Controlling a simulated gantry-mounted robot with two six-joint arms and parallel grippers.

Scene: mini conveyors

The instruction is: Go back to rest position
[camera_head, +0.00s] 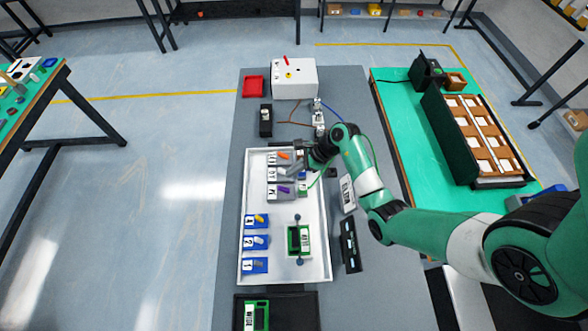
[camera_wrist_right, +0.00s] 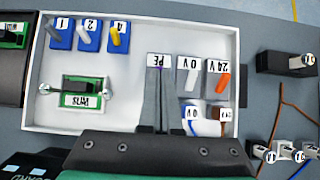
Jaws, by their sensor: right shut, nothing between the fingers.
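My right gripper (camera_head: 289,174) is shut and empty over the upper right part of the white tray (camera_head: 285,275). In the right wrist view its two grey fingers (camera_wrist_right: 160,76) are together, in front of the block labelled PE (camera_wrist_right: 160,60), and hide part of it. A purple lever (camera_head: 284,190) shows just below the fingers in the head view. An orange lever (camera_head: 283,155) lies just above them. My left gripper is not in view.
The tray also holds blue blocks numbered 1 (camera_wrist_right: 60,32), 2 (camera_wrist_right: 88,34) and 4 (camera_wrist_right: 118,36), and a green module (camera_wrist_right: 83,92). A white box (camera_head: 295,78) and red tray (camera_head: 253,86) stand at the far end. A black device (camera_head: 349,246) lies right of the tray.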

